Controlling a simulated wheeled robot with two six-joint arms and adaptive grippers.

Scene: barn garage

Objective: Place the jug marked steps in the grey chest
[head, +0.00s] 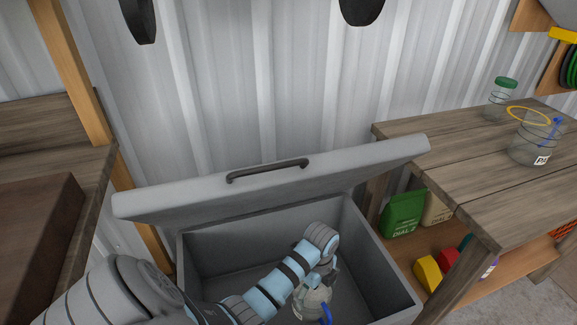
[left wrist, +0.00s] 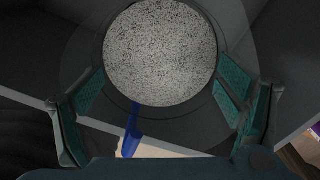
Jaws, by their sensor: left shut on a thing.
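The grey chest (head: 205,262) stands open in front of the wall, its lid raised with a dark handle on it. My left gripper (head: 318,284) is low inside the chest opening, shut on a clear jug (head: 312,302) with a blue handle. In the left wrist view the jug's round mouth and speckled grey contents (left wrist: 160,52) lie between the two teal-padded fingers, and the blue handle (left wrist: 132,135) hangs below. I cannot read a label on this jug. Whether it touches the chest floor is hidden. My right gripper is not in view.
A wooden bench (head: 455,160) at the right holds a glass jug (head: 530,146) with a partly legible label and a green-lidded jar (head: 500,100). Its lower shelf carries a green bag (head: 403,215) and a yellow block (head: 428,273). A wooden bench (head: 50,135) stands left.

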